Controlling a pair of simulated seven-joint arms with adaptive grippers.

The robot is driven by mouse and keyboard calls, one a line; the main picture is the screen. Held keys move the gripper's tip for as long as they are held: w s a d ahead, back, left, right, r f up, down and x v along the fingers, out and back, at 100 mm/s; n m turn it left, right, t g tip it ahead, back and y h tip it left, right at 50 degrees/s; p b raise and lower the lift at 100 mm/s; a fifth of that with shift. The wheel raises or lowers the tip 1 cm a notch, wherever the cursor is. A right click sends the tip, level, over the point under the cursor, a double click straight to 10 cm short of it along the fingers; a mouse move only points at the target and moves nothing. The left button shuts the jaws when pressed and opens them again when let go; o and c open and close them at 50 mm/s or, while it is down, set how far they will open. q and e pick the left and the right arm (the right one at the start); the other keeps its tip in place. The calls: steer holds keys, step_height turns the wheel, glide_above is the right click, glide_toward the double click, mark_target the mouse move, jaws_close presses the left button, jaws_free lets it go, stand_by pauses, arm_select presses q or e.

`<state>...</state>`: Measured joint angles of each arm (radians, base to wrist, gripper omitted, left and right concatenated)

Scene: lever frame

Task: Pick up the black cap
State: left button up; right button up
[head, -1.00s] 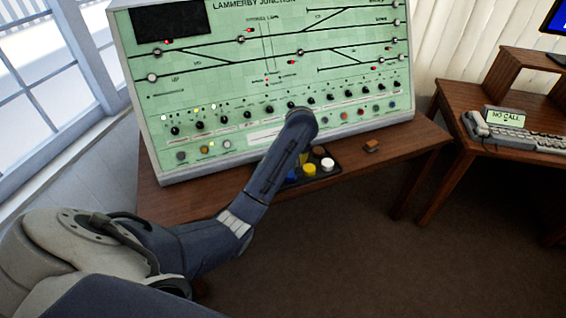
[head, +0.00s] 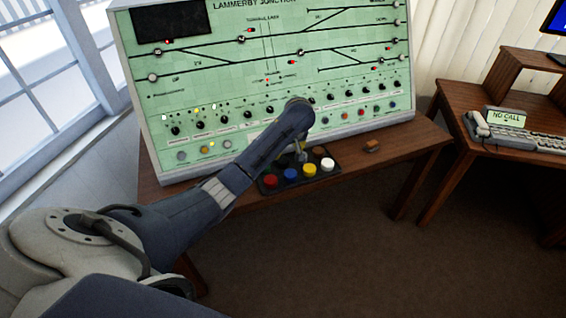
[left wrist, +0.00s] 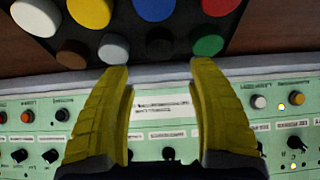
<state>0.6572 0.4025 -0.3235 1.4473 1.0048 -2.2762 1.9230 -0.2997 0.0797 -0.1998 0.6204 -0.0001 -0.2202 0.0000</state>
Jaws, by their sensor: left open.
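The left wrist view shows a dark tray (left wrist: 250,30) with two rows of round caps. In the head view my arm hides most of the tray's back row. My right gripper is not in view.
In the head view the tray's front row has red (head: 270,181), blue (head: 290,174), yellow (head: 309,170) and white (head: 327,164) caps. The green control panel (head: 240,85) stands close behind.

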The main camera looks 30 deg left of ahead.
mark_target(283, 160)
arm_select(q)
steer(key=shift+x, duration=5)
steer(key=c, duration=0.8)
